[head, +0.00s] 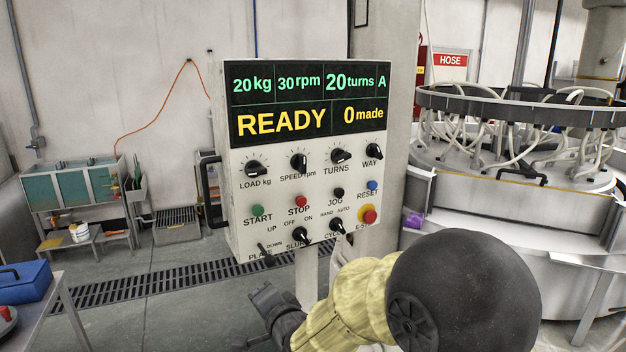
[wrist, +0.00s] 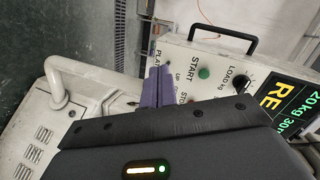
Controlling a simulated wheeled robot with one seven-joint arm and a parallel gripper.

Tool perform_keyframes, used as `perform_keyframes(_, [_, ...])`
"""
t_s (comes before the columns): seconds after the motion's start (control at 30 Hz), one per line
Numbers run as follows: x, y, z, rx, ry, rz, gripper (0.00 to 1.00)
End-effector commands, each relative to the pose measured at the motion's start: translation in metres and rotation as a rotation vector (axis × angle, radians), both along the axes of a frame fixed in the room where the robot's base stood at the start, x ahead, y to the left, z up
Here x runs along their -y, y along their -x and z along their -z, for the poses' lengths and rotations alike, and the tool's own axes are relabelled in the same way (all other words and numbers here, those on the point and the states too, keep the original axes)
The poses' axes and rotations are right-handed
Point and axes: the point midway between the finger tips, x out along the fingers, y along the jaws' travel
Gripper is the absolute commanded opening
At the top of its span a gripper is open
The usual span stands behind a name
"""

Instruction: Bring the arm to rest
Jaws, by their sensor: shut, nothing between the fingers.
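My arm reaches in from the lower right of the head view, and its dark round joint covers part of the place behind it. My gripper (head: 268,300) is low in front of the control panel (head: 240,190), below its lower left corner, and looks apart from it. In the wrist view my gripper's two fingers (wrist: 156,88) are shut together with nothing between them. The panel also shows in the wrist view (wrist: 215,62), with the green START button (wrist: 204,73) near the fingers. Its display (head: 308,103) reads READY and 0 made.
The panel has a dark side handle (head: 210,190) and stands on a post. A big round lapping machine (head: 500,110) fills the right. A table with a blue box (head: 24,283) is at the lower left. Green tanks (head: 70,187) stand by the wall. Open floor lies left of the panel.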

Motion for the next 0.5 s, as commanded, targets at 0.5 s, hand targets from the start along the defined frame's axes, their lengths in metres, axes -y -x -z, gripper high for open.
perform_keyframes(0.5, [0.203,0.097,0.091,-0.4,0.861,-0.178,0.0])
